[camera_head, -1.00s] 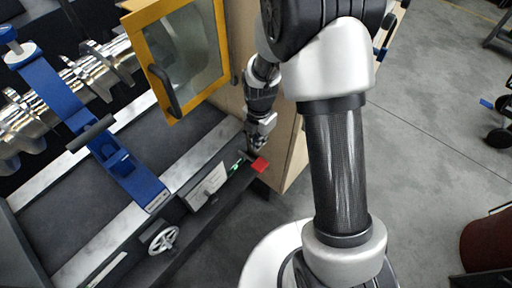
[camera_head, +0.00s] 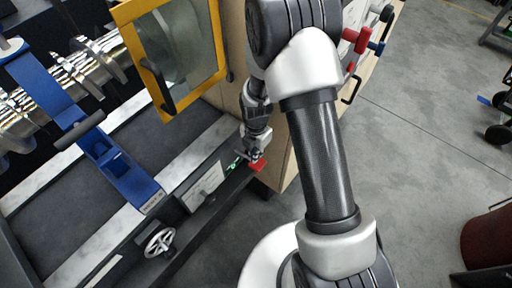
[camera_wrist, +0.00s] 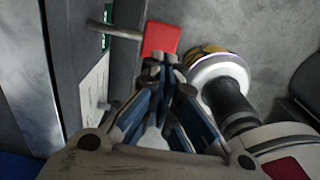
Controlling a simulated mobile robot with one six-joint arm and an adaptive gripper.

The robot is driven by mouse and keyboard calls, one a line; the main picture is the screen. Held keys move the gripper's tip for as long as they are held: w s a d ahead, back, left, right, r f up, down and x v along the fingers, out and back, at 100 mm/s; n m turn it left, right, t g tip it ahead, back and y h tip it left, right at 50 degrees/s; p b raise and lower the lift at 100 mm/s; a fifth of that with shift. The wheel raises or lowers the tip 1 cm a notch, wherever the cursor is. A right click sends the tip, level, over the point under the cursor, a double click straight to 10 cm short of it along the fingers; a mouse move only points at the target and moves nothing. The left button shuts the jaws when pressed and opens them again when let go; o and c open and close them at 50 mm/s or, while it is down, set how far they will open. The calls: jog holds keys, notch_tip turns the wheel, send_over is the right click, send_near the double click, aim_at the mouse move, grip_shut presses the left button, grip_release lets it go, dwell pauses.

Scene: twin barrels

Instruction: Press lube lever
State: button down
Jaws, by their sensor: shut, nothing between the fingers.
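The lube lever appears to be a metal rod with a flat red end (camera_head: 257,166) at the right end of the machine's front side. In the wrist view the red end (camera_wrist: 161,37) lies just beyond my fingertips, and its rod runs left to the machine. My gripper (camera_head: 253,156) is shut and empty, right at the lever's red end. In the wrist view the closed fingertips (camera_wrist: 162,60) overlap the near edge of the red end. I cannot tell whether they touch it. The near edge of the red end is partly hidden by the fingertips.
A yellow-framed door (camera_head: 171,50) stands behind and left of my gripper. A small handwheel (camera_head: 160,242) and a blue clamp frame (camera_head: 100,145) are on the machine at left. A wooden cabinet side (camera_head: 277,150) stands close right of my gripper. Red handles (camera_head: 356,40) show behind my arm.

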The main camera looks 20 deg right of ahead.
aim_at(259, 168)
notch_tip(259, 168, down, 6)
jog(key=shift+r+b, duration=0.25)
jog(key=shift+b, duration=0.45)
jog(key=f+b, duration=0.2)
jog(key=f, duration=0.1)
jog(key=s+f+b, duration=0.1)
jog(key=f, duration=0.1)
jog(key=shift+s+d+f, duration=0.1)
jog(key=shift+d+f, duration=0.15)
jog(key=shift+d, duration=0.1)
jog(key=shift+r, duration=0.1)
jog(key=shift+r, duration=0.1)
